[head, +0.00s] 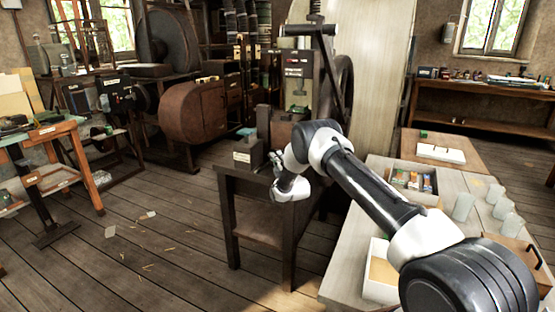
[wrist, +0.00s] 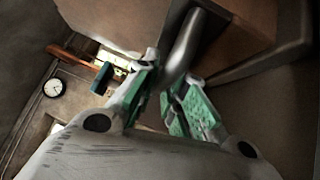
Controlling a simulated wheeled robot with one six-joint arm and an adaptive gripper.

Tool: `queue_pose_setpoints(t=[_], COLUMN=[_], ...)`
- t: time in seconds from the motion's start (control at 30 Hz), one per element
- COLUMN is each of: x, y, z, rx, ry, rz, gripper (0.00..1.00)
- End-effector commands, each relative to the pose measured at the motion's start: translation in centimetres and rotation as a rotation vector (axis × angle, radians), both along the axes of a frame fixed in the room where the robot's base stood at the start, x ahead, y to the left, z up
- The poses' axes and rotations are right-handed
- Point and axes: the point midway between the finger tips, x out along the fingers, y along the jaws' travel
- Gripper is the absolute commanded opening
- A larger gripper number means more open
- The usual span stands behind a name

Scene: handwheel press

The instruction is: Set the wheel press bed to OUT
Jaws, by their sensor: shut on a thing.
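The wheel press (head: 345,88) stands in the middle of the head view, with a dark handwheel and a screw on top. Its lower part is partly hidden by my arm. My gripper (head: 277,160) is low at the press's front, above a dark stand. In the wrist view my gripper (wrist: 168,88) has its green-padded fingers on both sides of the end of a smooth grey metal bar (wrist: 184,46), shut on it. The bar runs up toward a brown block. I cannot read any OUT marking or tell the bed's position.
The dark stand (head: 258,178) carries a small labelled block (head: 242,157). A pale table (head: 345,262) with an open box and several glass jars (head: 464,207) lies to the right. The plank floor (head: 165,250) at left is mostly clear. A round gauge (wrist: 54,88) shows in the wrist view.

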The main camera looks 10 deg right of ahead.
Motion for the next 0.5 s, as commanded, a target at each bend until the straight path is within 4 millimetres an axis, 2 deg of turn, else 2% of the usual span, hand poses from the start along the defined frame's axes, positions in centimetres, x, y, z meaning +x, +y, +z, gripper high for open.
queue_pose_setpoints(t=[0.27, 0.5], x=[-2.3, -5.8], y=[1.7, 4.3], z=[-0.1, -0.1], rx=[0.000, -0.001], ry=[0.004, 0.004], rz=[0.002, 0.001], gripper=[0.00, 0.00])
